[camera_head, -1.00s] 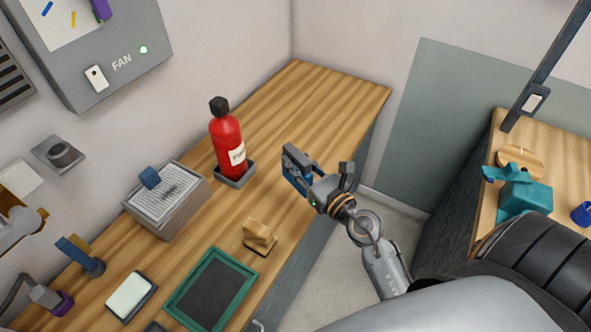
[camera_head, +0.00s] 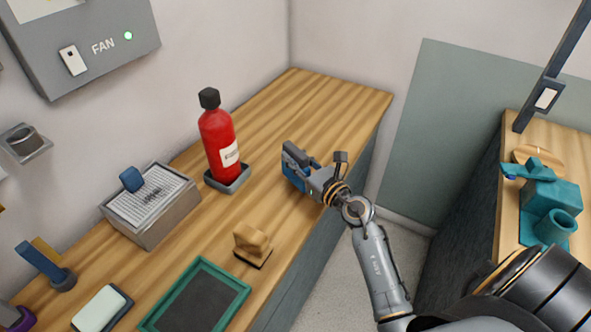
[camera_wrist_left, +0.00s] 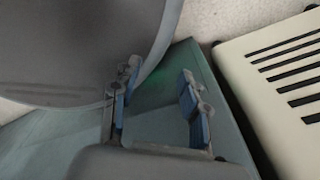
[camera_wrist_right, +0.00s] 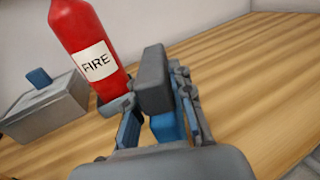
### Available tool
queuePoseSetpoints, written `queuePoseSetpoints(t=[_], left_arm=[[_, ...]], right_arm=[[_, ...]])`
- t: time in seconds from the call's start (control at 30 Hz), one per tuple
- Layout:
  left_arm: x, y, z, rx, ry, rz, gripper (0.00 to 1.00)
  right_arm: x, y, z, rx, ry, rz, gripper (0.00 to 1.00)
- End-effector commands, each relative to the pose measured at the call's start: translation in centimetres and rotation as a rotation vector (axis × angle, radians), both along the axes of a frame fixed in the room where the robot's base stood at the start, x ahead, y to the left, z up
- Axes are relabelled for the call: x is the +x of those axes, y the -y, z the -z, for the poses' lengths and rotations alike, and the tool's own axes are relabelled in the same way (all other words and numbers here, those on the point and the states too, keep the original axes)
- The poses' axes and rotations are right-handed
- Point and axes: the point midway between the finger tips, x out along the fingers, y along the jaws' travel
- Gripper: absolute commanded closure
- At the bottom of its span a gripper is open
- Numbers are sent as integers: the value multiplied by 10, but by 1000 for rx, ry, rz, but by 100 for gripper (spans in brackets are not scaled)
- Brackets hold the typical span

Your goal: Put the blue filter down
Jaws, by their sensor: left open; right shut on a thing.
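My right gripper (camera_head: 303,172) is shut on the blue filter (camera_head: 292,182), over the right part of the wooden bench (camera_head: 300,110). In the right wrist view the filter (camera_wrist_right: 168,127) shows as a blue piece between the fingers, with a grey block above it; the fingers hide much of it. I cannot tell whether it touches the bench top. My left gripper (camera_wrist_left: 158,88) is open and empty in the left wrist view, near a grey-green surface, and is not in the head view.
A red fire bottle (camera_head: 218,140) stands in a dark holder left of the right gripper. A grey box with a blue knob (camera_head: 150,205), a wooden block (camera_head: 252,243) and a green-framed tray (camera_head: 237,300) are nearer. The bench's far end is clear.

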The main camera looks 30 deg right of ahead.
Motion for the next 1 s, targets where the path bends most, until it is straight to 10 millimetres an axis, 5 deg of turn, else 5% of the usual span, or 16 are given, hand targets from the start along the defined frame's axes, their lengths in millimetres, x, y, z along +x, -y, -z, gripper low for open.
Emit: queuePoseSetpoints(t=[0.1,0.57,0.6,0.67,1.0], left_arm=[[0,0,20,0,0,0,55],[0,0,23,0,0,0,55],[0,0,22,0,0,0,55],[0,0,21,0,0,0,55],[0,0,20,0,0,0,55]], right_arm=[[0,0,18,0,3,1,100],[0,0,21,-1,1,0,100],[0,0,20,-1,2,1,70],[0,0,20,0,1,1,58],[0,0,18,0,2,1,55]])
